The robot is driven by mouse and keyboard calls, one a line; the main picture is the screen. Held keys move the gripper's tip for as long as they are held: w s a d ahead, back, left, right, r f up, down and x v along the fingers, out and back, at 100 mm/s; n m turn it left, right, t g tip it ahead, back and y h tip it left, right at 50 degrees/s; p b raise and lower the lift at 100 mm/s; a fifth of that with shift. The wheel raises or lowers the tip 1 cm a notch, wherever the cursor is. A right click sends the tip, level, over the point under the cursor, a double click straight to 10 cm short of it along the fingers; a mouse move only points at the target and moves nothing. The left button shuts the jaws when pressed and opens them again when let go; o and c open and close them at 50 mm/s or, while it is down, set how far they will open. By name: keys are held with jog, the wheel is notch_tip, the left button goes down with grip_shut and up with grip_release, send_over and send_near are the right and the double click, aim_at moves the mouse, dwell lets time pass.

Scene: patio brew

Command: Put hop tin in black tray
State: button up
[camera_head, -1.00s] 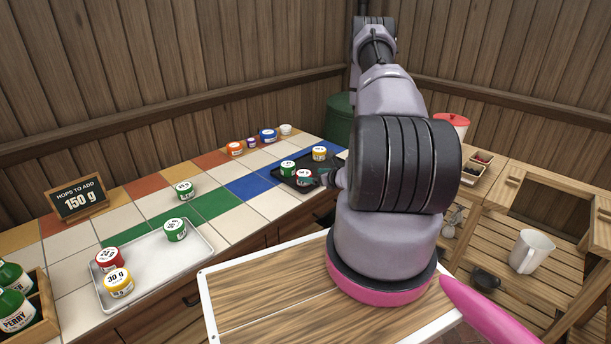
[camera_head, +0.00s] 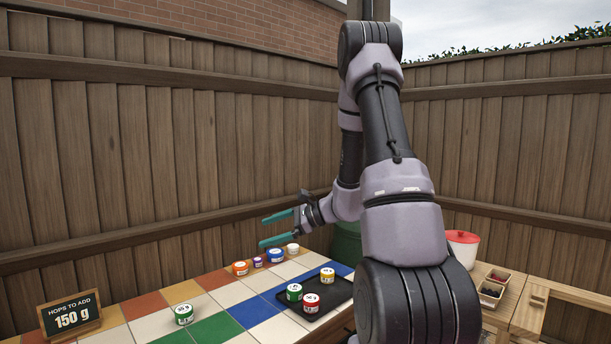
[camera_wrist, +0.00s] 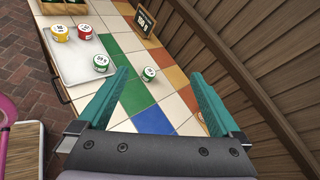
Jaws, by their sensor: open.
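The black tray (camera_head: 326,304) lies on the tiled counter and holds a green tin (camera_head: 294,292), a red tin (camera_head: 311,303) and a yellow tin (camera_head: 327,275). Another green tin (camera_head: 184,313) stands alone on the tiles, left of the tray; it also shows in the wrist view (camera_wrist: 149,74). In the wrist view, a silver tray (camera_wrist: 77,62) holds a green tin (camera_wrist: 101,63), a red tin (camera_wrist: 85,31) and a yellow tin (camera_wrist: 60,33). My gripper (camera_head: 279,229) is open and empty, raised above the counter near the back fence, with teal fingers pointing left.
Orange (camera_head: 240,268), purple (camera_head: 257,262), blue (camera_head: 276,255) and white (camera_head: 292,249) containers line the back edge. A sign (camera_head: 71,317) reads "HOPS TO ADD 150 g". A wooden fence bounds the counter. Tiles between the lone green tin and black tray are clear.

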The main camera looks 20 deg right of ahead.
jog(key=s+a+r+n+g+h, duration=0.45)
jog(key=s+r+n, duration=0.55)
jog(key=s+r, duration=0.3)
jog(key=s+d+r+n+t+h, duration=0.2)
jog(key=s+r, duration=0.1)
jog(key=s, duration=0.2)
jog(key=s+d+r+n+t+h, duration=0.2)
jog(key=s+r+n+h, duration=0.1)
jog(key=s, duration=0.3)
jog(key=shift+s+d+r+t, duration=0.2)
jog(key=shift+d+r+t, duration=0.1)
jog(key=shift+r+t, duration=0.05)
